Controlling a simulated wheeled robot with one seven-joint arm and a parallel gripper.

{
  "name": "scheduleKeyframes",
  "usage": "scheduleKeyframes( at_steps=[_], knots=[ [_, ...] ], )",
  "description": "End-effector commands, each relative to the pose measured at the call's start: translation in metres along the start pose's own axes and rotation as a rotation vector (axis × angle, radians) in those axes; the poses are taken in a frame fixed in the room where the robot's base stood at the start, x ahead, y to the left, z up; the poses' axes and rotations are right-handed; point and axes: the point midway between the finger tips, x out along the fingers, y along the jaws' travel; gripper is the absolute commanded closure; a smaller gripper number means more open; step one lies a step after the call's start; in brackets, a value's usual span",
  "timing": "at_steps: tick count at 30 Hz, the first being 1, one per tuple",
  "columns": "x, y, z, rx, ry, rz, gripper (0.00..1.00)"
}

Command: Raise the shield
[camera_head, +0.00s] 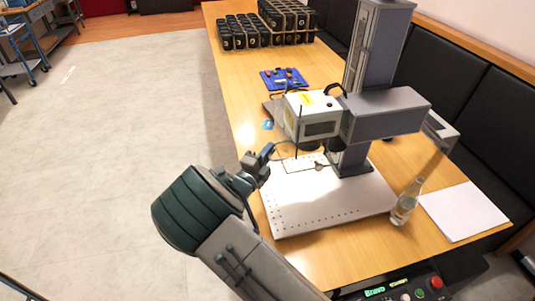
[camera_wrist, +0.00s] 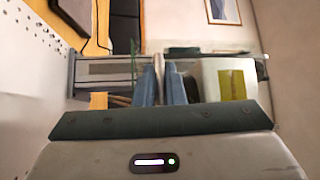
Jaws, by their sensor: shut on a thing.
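The laser marker (camera_head: 322,115) stands on the table, with a white head on a grey arm and column. In the wrist view its white head with a yellow label (camera_wrist: 232,85) is at the right. My gripper (camera_head: 268,150) is at the front left of the head, above the left edge of the perforated base plate. In the wrist view its two blue-grey fingers (camera_wrist: 160,68) are close together, shut on a thin part between them, apparently of the shield. The shield's outline is hard to make out. The gripped part is mostly hidden by the fingers.
The perforated base plate (camera_head: 335,212) lies under the head. A clear bottle (camera_head: 406,203) and white paper (camera_head: 464,211) are at the right. A blue mat with small parts (camera_head: 284,79) and black bins (camera_head: 268,28) are farther back.

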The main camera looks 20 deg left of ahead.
Motion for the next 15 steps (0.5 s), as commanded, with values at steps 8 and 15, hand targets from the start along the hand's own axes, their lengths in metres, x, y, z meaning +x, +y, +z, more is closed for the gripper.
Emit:
scheduleKeyframes(
  at_steps=[8,15],
  knots=[
    [0.003,-0.026,-0.003,0.002,0.000,-0.004,1.00],
    [0.003,-0.025,-0.003,0.002,0.000,-0.003,1.00]
  ],
)
